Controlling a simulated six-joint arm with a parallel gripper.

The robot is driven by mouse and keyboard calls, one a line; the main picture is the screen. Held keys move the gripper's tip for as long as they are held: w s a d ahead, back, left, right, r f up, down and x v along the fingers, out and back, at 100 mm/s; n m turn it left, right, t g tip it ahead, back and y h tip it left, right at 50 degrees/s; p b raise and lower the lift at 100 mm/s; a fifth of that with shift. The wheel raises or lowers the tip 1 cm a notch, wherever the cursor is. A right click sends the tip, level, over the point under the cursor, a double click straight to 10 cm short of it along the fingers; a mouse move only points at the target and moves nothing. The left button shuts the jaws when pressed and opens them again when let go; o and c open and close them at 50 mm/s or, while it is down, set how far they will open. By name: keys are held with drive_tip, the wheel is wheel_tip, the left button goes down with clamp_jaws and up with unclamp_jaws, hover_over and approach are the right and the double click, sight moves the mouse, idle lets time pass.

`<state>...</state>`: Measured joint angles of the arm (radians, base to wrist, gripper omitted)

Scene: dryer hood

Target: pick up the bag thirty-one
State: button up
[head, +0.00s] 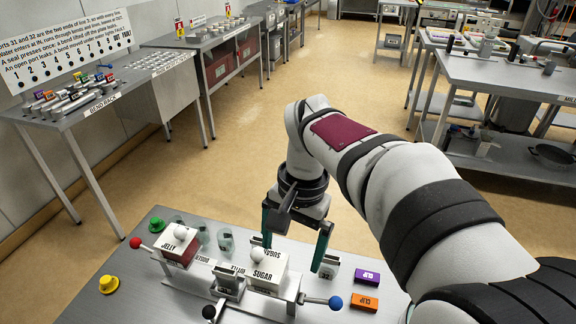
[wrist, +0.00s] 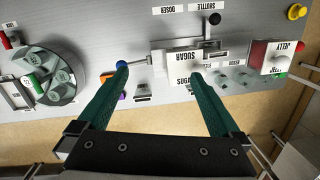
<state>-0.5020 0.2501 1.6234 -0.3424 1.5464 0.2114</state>
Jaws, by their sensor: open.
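I cannot make out a number thirty-one on any bag. Small translucent greenish pieces (head: 226,242) stand behind the dosing device, between the JELLY block and the SUGAR block; they may be bags, but their marks are unreadable. They also show in the wrist view (wrist: 222,83), right of my right finger. My gripper (head: 293,256) is open and empty, pointing down over the bench beside the white SUGAR block (head: 268,272). In the wrist view my gripper (wrist: 160,73) has its fingers spread wide, with the SUGAR block beyond the right fingertip.
A red and white JELLY block (head: 178,247) stands left. Purple (head: 367,277) and orange (head: 364,302) CLIP blocks lie right of my gripper. A yellow knob (head: 108,284) is at far left. The wrist view shows a round carousel (wrist: 55,96) on the left. Open floor lies behind the bench.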

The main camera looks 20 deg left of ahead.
drive_tip(key=n, duration=0.2)
hover_over(224, 270)
drive_tip(key=s, duration=0.1)
wheel_tip(224, 270, down, 6)
drive_tip(key=shift+n+t+h, duration=0.3)
drive_tip(key=shift+t+h, duration=0.1)
drive_tip(key=f, duration=1.1)
drive_tip(key=w+f, duration=0.1)
drive_tip(key=f, duration=0.4)
drive_tip(key=shift+f, duration=0.15)
drive_tip(key=c, duration=1.3)
